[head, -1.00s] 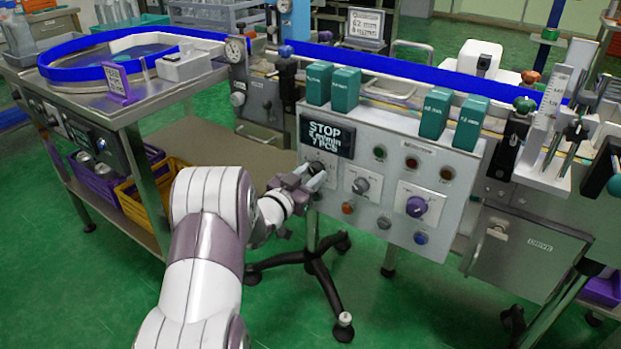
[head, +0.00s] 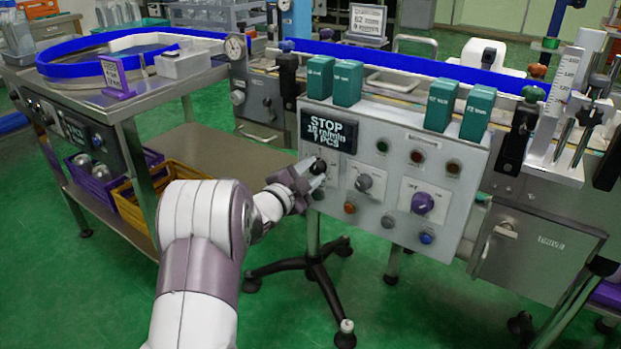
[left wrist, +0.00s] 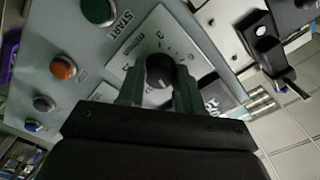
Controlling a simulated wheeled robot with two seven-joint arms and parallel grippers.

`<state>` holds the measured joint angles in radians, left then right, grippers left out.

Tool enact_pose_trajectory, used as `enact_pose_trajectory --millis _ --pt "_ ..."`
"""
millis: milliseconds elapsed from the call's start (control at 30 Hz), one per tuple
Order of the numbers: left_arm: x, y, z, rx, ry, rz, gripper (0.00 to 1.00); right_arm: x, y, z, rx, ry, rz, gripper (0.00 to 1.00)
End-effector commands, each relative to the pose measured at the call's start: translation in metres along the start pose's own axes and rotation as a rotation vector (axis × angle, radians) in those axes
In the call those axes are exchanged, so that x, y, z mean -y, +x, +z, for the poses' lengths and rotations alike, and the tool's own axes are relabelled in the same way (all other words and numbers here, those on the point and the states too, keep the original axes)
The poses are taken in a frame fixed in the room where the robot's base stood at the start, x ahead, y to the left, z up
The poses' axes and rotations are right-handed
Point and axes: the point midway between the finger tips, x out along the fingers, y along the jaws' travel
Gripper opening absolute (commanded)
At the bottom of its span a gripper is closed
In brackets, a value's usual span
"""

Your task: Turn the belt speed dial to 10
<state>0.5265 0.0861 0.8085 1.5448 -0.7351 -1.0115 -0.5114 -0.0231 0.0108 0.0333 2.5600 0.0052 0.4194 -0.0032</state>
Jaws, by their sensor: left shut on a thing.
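The belt speed dial is a black knob (head: 318,166) on a pale plate at the left of the grey control panel (head: 334,194). In the left wrist view the knob (left wrist: 159,70) sits on a plate marked m/min with a numbered scale. My left gripper (head: 311,177) is shut on the knob, with one finger on each side; the fingers also show in the left wrist view (left wrist: 159,88). The display (head: 328,132) above reads STOP, a two-digit m/min figure too blurred to read surely, and a PCS line. My right gripper is not in view.
Beside the dial are a grey knob (head: 364,182) and a purple knob (head: 422,202). An orange button (head: 350,207) sits just below. Green boxes (head: 347,83) stand on the panel's top edge. A wheeled stand base (head: 314,268) is on the floor under the panel.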

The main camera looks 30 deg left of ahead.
Motion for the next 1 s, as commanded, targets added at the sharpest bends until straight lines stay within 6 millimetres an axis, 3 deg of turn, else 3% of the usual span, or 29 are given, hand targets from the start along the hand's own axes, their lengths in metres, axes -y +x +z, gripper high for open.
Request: enact_pose_trajectory --millis 800,833,867,900,1000 --pt "-0.0022 -0.0005 0.0015 0.003 0.106 0.006 0.05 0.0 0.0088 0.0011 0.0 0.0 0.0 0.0" --pt "-0.0023 -0.0005 0.0015 0.003 0.106 0.006 0.45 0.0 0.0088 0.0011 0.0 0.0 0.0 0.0" --pt "-0.0022 -0.0005 0.0014 0.003 0.106 0.006 0.55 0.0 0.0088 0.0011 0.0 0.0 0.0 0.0" --pt "-0.0019 -0.0004 0.0013 0.003 0.106 0.005 0.61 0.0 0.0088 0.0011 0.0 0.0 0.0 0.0" --pt "-0.0013 -0.0003 0.0009 0.002 0.106 0.004 0.61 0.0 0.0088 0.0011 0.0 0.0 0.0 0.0"
